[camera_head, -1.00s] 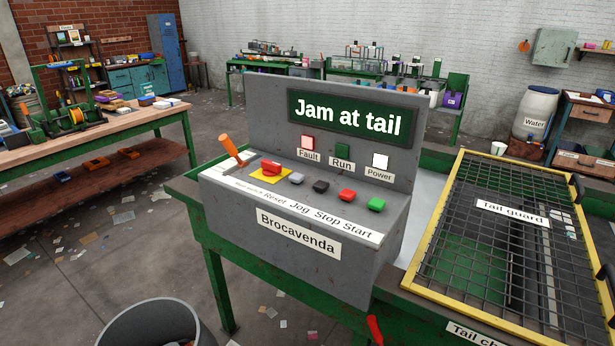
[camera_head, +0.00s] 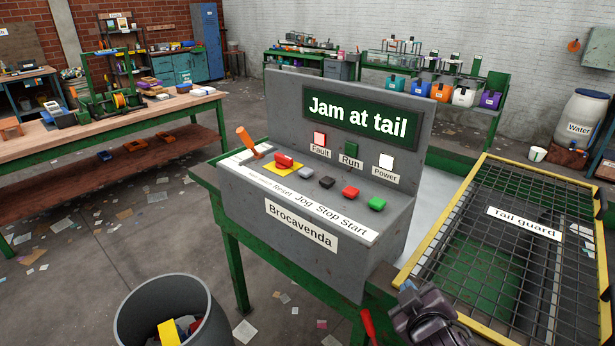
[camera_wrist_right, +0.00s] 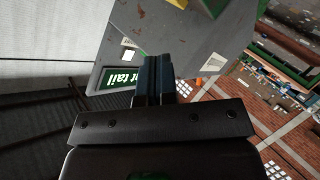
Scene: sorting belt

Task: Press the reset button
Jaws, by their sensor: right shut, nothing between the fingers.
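The grey Brocavenda console (camera_head: 350,262) stands on a green frame, its sign (camera_head: 358,117) reading "Jam at tail". The grey button (camera_head: 305,173), in line with the Reset label, sits between a red knob on a yellow plate (camera_head: 283,162) and the black Jog button (camera_head: 327,183). My right gripper (camera_wrist_right: 155,65) is shut and empty. In the head view its dark body (camera_head: 430,316) is at the bottom, right of the console's front and apart from the grey button. In the wrist view its fingers overlap the console, partly hiding the sign. My left gripper is not in view.
The red Stop button (camera_head: 350,193) and green Start button (camera_head: 377,204) are right of Jog. An orange lever (camera_head: 248,142) stands at the console's left. The yellow-framed tail guard (camera_head: 480,245) lies to the right. A grey bin (camera_head: 137,310) stands at lower left.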

